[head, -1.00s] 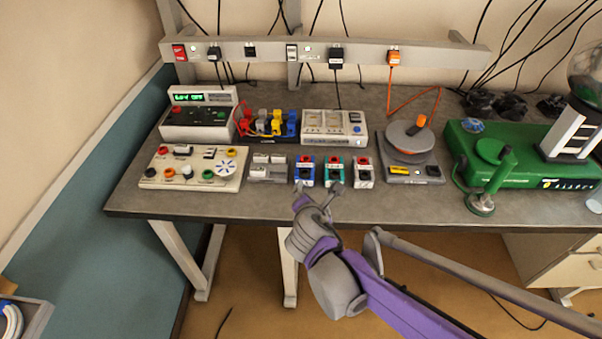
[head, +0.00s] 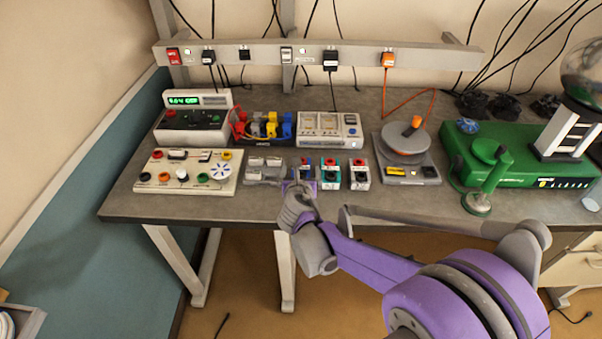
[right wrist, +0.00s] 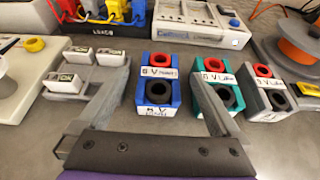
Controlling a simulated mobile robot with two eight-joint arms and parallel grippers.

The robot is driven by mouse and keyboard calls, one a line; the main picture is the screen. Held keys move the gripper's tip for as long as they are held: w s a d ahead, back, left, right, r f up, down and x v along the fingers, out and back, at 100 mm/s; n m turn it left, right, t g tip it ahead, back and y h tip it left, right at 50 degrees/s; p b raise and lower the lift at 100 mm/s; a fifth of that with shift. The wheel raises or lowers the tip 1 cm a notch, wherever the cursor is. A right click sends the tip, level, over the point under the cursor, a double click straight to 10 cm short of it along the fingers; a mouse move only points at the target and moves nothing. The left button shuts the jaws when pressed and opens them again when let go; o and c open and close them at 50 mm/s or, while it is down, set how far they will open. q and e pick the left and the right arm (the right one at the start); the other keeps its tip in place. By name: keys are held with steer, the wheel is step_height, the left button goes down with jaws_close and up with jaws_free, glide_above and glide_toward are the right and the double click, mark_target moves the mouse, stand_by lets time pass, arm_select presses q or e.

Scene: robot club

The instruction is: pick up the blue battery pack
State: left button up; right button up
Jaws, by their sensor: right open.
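The blue battery pack (right wrist: 148,92) stands on the grey bench in the right wrist view, with a red terminal and a black terminal on top. It also shows in the head view (head: 305,164), partly hidden by my right gripper. My right gripper (right wrist: 163,80) is open, with one finger on each side of the blue pack. I see gaps between the fingers and the pack's sides. In the head view the right gripper (head: 301,184) reaches in from the front of the bench. My left gripper is not in view.
A green pack (right wrist: 231,97) and a grey-white pack (right wrist: 268,114) stand close on the right, by the right finger. A grey block with white switches (right wrist: 65,87) is close on the left. The bench's front edge (head: 180,219) is clear.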

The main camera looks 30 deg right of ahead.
mark_target(301, 169)
steer(key=shift+f+x, duration=0.25)
steer(key=shift+x, duration=1.7)
steer(key=shift+a, duration=0.1)
jaws_close()
